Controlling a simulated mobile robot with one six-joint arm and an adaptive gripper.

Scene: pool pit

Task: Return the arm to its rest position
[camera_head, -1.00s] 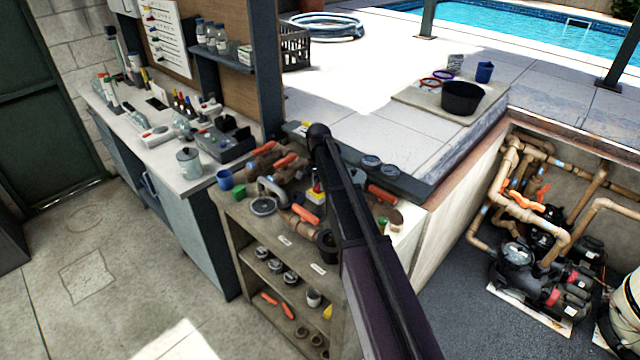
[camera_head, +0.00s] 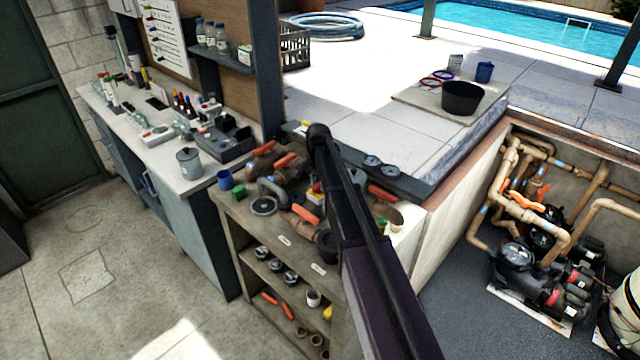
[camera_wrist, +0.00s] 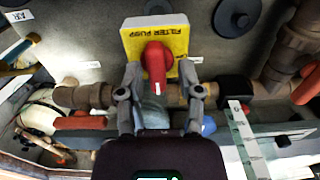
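My arm (camera_head: 372,255) reaches from the lower right over the wooden shelf unit in the head view, with its dark joint at the upper end. My gripper (camera_wrist: 160,94) shows in the wrist view, its two fingers spread apart with nothing clasped between them. A yellow plate marked FILTER PUMP (camera_wrist: 177,40) with a red knob (camera_wrist: 156,66) lies beyond the fingertips, in line with the gap. The gripper itself cannot be made out in the head view.
Pipe fittings with orange handles (camera_head: 306,213) crowd the shelf unit's top (camera_head: 235,207) around and beneath my arm. A grey cup (camera_head: 189,163) stands on the left counter. A black tub (camera_head: 461,98) sits on the poolside slab. Pumps (camera_head: 515,262) stand in the pit at right.

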